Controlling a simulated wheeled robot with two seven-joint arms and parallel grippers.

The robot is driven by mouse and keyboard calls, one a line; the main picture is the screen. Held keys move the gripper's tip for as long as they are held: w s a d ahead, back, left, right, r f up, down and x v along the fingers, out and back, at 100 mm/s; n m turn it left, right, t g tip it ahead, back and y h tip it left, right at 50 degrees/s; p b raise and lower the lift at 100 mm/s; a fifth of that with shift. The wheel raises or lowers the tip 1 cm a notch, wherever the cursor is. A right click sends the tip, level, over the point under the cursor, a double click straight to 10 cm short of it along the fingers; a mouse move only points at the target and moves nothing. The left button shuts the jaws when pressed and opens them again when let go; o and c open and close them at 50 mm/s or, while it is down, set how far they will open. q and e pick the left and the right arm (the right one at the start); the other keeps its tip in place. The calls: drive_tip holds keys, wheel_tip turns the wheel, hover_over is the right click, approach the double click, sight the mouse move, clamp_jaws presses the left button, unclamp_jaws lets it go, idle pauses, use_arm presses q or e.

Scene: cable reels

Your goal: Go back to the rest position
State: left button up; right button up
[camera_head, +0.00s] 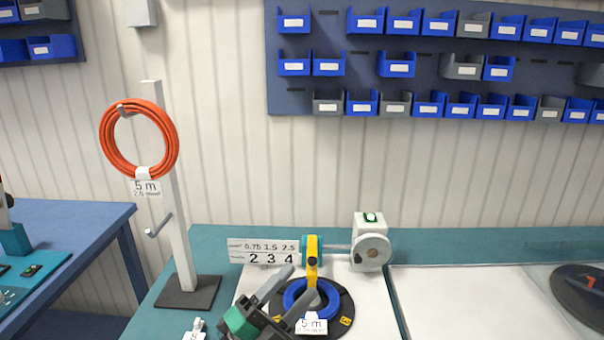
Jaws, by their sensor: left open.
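A yellow arm (312,262) stands over the coil's back. My right gripper is not in view.
An orange cable coil (107,152) hangs on a white post (181,225) at the left. A white device with a round wheel (373,250) stands behind the disc. Blue bins (397,65) line the wall panel. Another black disc (585,290) lies far right; the white surface (470,305) before it is clear.

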use_arm(q)
drive_tip(key=s+a+f+n+g+y, duration=0.1)
drive_tip(key=s+a+f+n+y, duration=0.2)
drive_tip(key=a+f+n+y, duration=1.6)
drive_tip(key=s+a+f+n+g, duration=0.1)
drive_tip(key=s+f+n+g, duration=0.1)
drive_tip(key=s+f+g, duration=0.65)
drive_tip(key=s+a+f+n+g, duration=0.1)
drive_tip(key=s+f+n+g, duration=0.3)
drive_tip(key=s, duration=0.8)
wheel_tip(320, 180, down, 30)
drive_tip(key=m, duration=0.2)
drive_tip(key=s+a+f, duration=0.2)
drive_tip(key=s+f, duration=0.7)
drive_tip(key=f, duration=0.1)
drive_tip(key=s+a+f, duration=0.1)
drive_tip(key=s+f, duration=0.9)
drive_tip(key=f, duration=0.1)
drive_tip(key=shift+s+a+f+g+h, duration=0.25)
drive_tip(key=shift+a+g+h, duration=0.1)
drive_tip(key=shift+g, duration=0.1)
